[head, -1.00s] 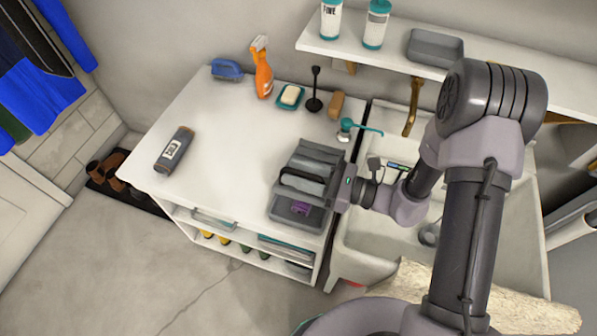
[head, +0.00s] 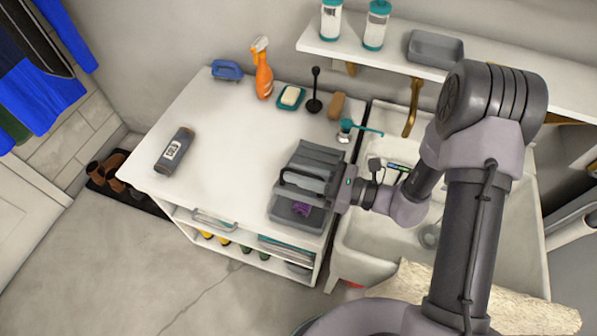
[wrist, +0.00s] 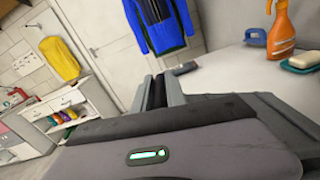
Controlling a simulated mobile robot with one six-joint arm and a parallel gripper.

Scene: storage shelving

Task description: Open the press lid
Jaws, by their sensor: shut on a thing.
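The grey press (head: 318,222) sits on the right end of the white counter. Its ribbed grey lid (head: 316,160) is tilted up at the back, and its front tray shows, with a purple cloth (head: 301,209) in it. My gripper (head: 328,188) reaches in from the right, beside the lid's front bar handle (head: 303,181). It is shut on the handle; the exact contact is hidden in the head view. In the wrist view my fingers (wrist: 155,92) are close together, with grey press parts around them.
An orange spray bottle (head: 263,70), soap dish (head: 291,97), plunger-like tool (head: 314,92) and teal-topped pump (head: 346,130) stand behind the press. The counter's middle is clear. A sink (head: 385,235) is at right.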

